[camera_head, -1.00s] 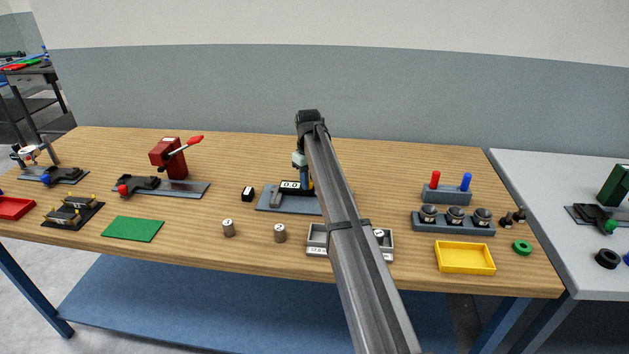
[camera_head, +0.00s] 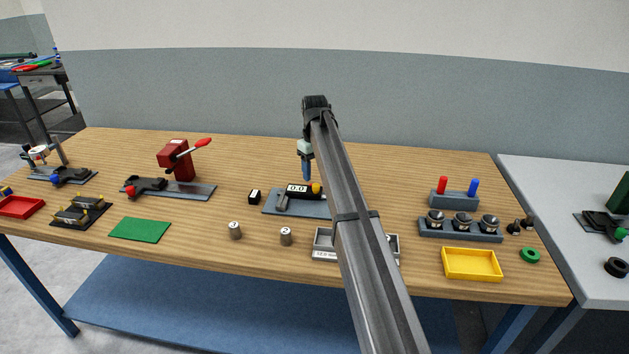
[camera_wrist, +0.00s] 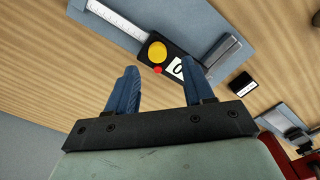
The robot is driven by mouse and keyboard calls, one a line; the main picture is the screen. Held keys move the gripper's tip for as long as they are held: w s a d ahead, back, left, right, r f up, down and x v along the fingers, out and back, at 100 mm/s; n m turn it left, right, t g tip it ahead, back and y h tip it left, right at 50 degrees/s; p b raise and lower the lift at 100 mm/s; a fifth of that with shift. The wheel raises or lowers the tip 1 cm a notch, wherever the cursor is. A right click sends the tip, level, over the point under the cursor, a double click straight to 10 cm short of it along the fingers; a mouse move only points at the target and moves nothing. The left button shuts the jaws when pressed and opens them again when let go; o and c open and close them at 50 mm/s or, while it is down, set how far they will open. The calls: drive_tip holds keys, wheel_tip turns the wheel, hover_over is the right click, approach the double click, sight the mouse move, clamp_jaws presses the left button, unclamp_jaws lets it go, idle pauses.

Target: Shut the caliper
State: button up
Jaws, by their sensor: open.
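The caliper (camera_head: 298,190) lies on a grey-blue plate (camera_head: 275,208), with a dark body, a display that seems to read 0.0 and a yellow knob (camera_head: 316,188). In the wrist view the caliper (camera_wrist: 176,55) shows its scale beam (camera_wrist: 115,17), the yellow knob, a red button (camera_wrist: 158,70) and grey jaws (camera_wrist: 224,50). The jaws look close together; any small gap cannot be told. My gripper (camera_head: 307,177) is above the caliper, apart from it. Its blue fingers (camera_wrist: 160,68) are open and empty. The right finger hides part of the display.
A black block (camera_head: 254,197) sits left of the plate. A red-handled press (camera_head: 178,160) stands left. Weights in a holder (camera_head: 461,228) and a yellow tray (camera_head: 472,264) are right.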

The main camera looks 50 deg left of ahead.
wheel_tip(320, 180, up, 8)
drive_tip(key=shift+r, duration=0.25)
idle(0.6)
